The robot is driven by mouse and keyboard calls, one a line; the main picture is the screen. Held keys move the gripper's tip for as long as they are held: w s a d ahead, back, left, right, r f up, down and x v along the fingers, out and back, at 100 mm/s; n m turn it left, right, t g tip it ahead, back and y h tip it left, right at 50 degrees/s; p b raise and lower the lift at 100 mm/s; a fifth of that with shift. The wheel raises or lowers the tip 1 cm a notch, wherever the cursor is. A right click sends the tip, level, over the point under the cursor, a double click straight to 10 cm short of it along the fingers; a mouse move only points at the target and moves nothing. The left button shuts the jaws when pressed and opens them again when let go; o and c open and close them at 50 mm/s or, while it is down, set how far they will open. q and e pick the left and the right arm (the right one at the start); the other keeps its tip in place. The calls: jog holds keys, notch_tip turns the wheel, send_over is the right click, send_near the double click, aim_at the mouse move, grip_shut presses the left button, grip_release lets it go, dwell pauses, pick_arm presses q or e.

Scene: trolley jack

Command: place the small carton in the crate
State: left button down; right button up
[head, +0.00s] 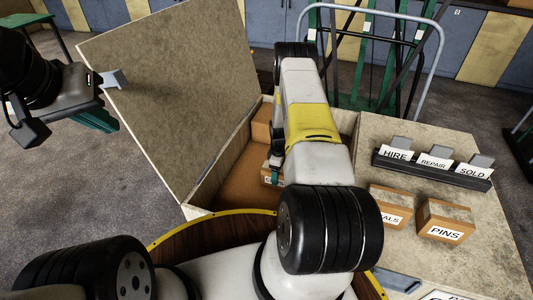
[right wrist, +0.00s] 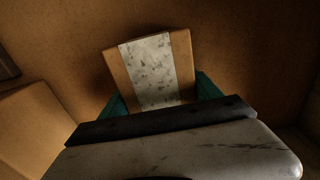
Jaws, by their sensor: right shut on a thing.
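The small carton (right wrist: 150,72), brown with a pale worn strip of tape across it, is between the green fingers of my right gripper (right wrist: 160,98) in the right wrist view. That gripper is shut on it. In the head view the carton (head: 267,180) shows only partly, with my right gripper (head: 275,168) over it and my right arm hiding much of the rest. Both are inside the outline of the open crate (head: 197,212). I cannot tell whether the carton touches the crate floor. My left gripper (head: 97,108) is off to the left, outside the crate; its jaw opening is unclear.
The crate's large lid (head: 165,80) stands tilted open on its left. Another carton (head: 262,124) is at the crate's far end. On the right, a tabletop holds a black card rack (head: 432,170), a PINS carton (head: 445,220) and another labelled carton (head: 390,205).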

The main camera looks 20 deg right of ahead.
jog(key=o, duration=1.9)
jog(key=shift+f, duration=0.15)
